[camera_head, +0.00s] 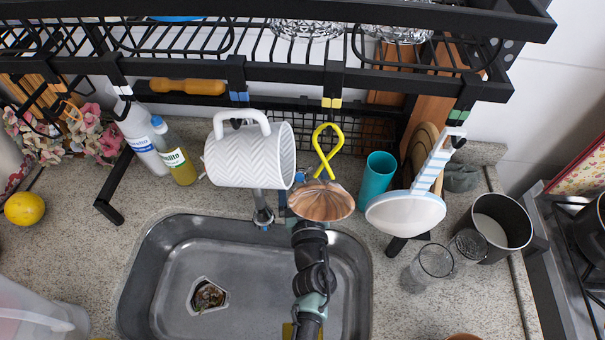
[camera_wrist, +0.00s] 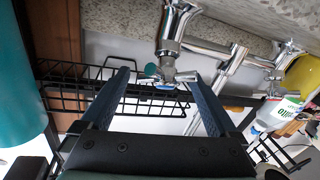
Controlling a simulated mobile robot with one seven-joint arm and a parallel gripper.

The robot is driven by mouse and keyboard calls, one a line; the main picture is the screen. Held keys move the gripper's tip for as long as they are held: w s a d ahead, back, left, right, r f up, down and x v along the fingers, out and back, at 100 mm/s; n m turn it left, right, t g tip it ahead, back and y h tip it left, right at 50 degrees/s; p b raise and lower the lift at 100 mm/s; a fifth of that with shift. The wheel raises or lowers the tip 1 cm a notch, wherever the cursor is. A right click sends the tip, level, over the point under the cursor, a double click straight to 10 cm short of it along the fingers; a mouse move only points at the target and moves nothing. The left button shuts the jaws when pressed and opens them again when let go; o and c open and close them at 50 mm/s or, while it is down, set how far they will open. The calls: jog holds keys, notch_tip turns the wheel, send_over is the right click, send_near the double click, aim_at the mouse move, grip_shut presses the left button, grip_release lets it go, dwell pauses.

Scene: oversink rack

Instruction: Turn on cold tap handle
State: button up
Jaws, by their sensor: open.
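In the wrist view the chrome tap (camera_wrist: 172,28) comes down from the top edge. The handle with a blue mark (camera_wrist: 166,86), which looks like the cold tap handle, shows between the fingertips of my gripper (camera_wrist: 158,76). My gripper is open, one finger on each side of the handle; I cannot tell whether either touches it. In the head view the chrome spout (camera_head: 262,208) shows at the sink's back edge. There my gripper and the handle are mostly hidden behind a hanging copper-coloured utensil (camera_head: 321,200).
A teal cup (camera_head: 376,180) and soap bottle (camera_head: 176,155) stand behind the sink (camera_head: 180,265). The basin is mostly clear.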

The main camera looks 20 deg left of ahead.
jog(key=shift+c, duration=0.2)
jog(key=c, duration=1.3)
jog(key=shift+r+p, duration=0.1)
jog(key=shift+p, duration=0.25)
jog(key=shift+d+n+p, duration=0.1)
jog(key=shift+n+p, duration=0.2)
jog(key=shift+p, duration=0.1)
jog(key=shift+r+n+g+y+p, duration=0.2)
jog(key=shift+n+g+y+p, duration=0.1)
jog(key=shift+n+y+p, duration=0.15)
jog(key=shift+w+n+g+y+p, duration=0.1)
jog(key=shift+n+g+y+p, duration=0.45)
jog(key=shift+n+p, duration=0.3)
jog(key=n+g, duration=0.1)
jog(key=n+g+y+p, duration=0.1)
jog(key=n, duration=0.1)
jog(key=shift+f+g+y, duration=0.2)
jog(key=shift+g+y, duration=0.05)
jog(key=shift+y, duration=0.05)
jog(key=shift+n+g+y, duration=0.5)
jog(key=shift+n+g, duration=0.3)
jog(key=shift+n, duration=0.4)
jog(key=shift+a+p, duration=0.2)
jog(key=shift+p, duration=0.1)
